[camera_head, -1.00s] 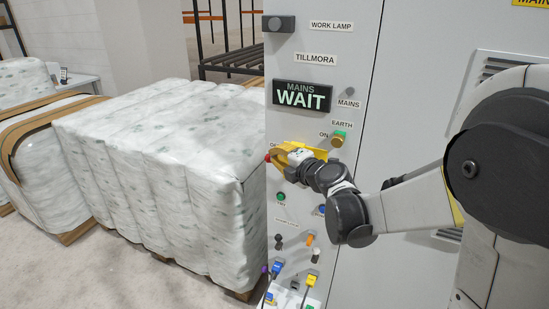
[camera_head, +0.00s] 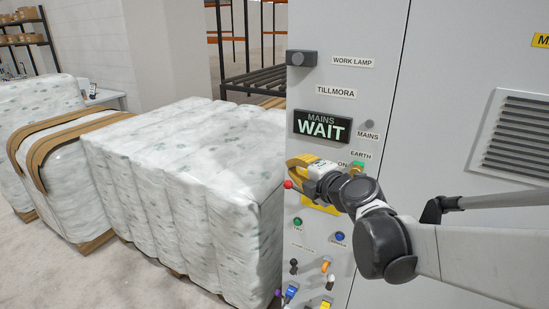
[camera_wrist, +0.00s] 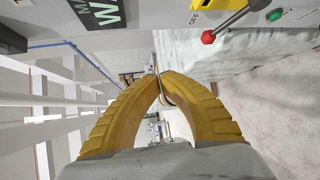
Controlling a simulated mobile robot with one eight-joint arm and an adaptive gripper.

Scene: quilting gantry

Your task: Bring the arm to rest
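My gripper (camera_head: 292,162) is in front of the grey control panel (camera_head: 385,40), at its left edge, just above a red lever knob (camera_head: 287,184). In the wrist view the two yellow fingers of my gripper (camera_wrist: 158,76) meet at their tips, with nothing seen held between them. The red knob, on a metal lever, shows in the wrist view (camera_wrist: 208,37) apart from the fingers. My arm reaches in from the right. My wrist hides part of the panel around the lever's yellow plate (camera_head: 320,207).
A lit display (camera_head: 322,126) reads "MAINS WAIT". Green (camera_head: 297,222) and blue (camera_head: 340,236) buttons and several small switches sit below my gripper. White wrapped bales (camera_head: 190,160) stand close to the panel on the left. A black rack (camera_head: 255,80) stands behind.

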